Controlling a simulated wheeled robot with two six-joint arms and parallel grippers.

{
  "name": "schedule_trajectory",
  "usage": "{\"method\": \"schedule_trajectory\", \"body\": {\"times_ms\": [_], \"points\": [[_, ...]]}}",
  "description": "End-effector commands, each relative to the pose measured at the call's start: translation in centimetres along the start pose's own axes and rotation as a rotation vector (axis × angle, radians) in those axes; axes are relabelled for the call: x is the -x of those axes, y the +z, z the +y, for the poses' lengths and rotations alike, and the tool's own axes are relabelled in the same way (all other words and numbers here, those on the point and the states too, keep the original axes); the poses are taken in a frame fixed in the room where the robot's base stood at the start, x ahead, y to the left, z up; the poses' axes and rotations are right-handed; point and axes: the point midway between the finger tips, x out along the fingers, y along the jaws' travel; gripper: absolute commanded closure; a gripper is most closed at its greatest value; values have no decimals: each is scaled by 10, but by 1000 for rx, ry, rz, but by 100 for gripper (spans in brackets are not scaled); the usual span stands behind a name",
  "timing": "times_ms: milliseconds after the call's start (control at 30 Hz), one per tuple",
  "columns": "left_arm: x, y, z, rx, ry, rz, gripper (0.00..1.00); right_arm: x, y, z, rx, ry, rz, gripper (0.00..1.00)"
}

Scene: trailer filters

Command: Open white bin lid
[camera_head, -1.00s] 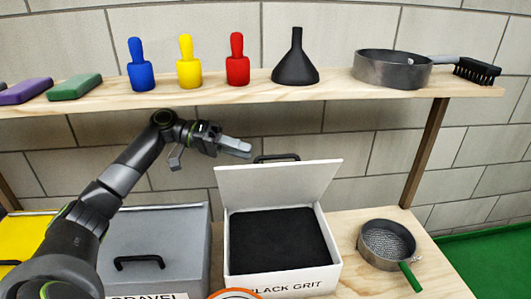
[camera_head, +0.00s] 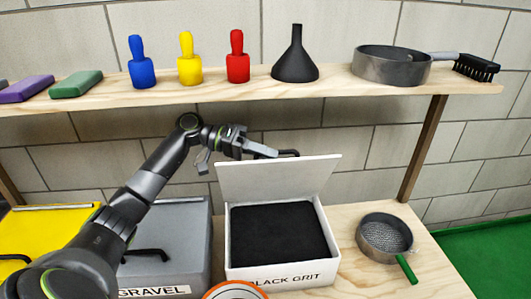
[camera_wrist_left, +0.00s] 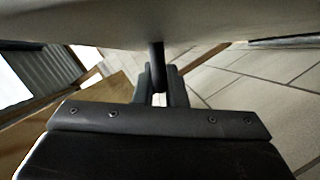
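The white bin (camera_head: 232,262), labelled "BLACK GRIT", stands on the lower bench in the head view. Its white lid (camera_head: 278,180) is raised at the back, tilted up, and the black contents (camera_head: 278,232) show. A dark handle (camera_head: 288,153) is behind the lid's top edge. My left gripper (camera_head: 268,150) is at the handle's left part, just above and behind the lid edge. In the left wrist view, the two fingers (camera_wrist_left: 160,92) stand close on either side of a dark bar, which looks like the handle; whether they grip it is unclear. My right gripper is not in view.
A grey bin (camera_head: 185,225) labelled "GRAVEL" and a yellow bin (camera_head: 55,232) stand to the left. A sieve (camera_head: 385,237) with a green handle lies to the right. The upper shelf (camera_head: 225,95) holds bottles, a black funnel (camera_head: 296,60), a pan (camera_head: 392,67) and a brush (camera_head: 476,68).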

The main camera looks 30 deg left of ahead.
Motion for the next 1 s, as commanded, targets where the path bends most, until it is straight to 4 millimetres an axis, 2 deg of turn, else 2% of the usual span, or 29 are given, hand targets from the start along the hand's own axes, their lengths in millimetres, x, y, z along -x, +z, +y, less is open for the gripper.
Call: {"method": "schedule_trajectory", "body": {"times_ms": [533, 767, 1000], "points": [[2, -5, -3, 27, 10, 1, 100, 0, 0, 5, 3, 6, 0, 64], [9, -23, -11, 122, 51, 3, 100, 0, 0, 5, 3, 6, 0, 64], [18, -45, -28, 256, 107, 3, 100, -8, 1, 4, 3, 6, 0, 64]]}}
